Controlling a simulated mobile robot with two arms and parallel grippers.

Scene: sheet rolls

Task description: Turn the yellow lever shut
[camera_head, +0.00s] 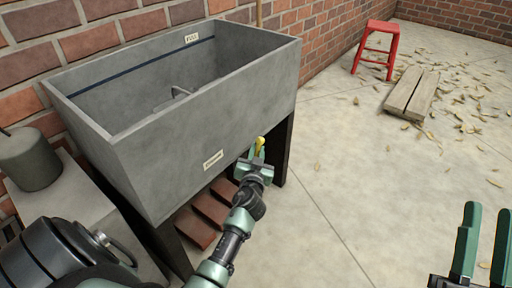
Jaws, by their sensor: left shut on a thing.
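The yellow lever (260,141) shows as a small piece at the lower front right of the grey basin (170,165). My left gripper (257,155) is at the lever, with its fingers shut on it. The gripper hides most of the lever and whatever it is mounted on, so its angle is hard to tell. My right gripper (483,245) is at the lower right, with its two fingers apart and nothing between them, far from the lever.
A label reading FULL (199,34) sits by a dark line inside the basin. Bricks (210,208) lie under the basin. A red stool (378,45), wooden planks (411,92) and scattered leaves lie at the back right. The middle floor (340,170) is clear.

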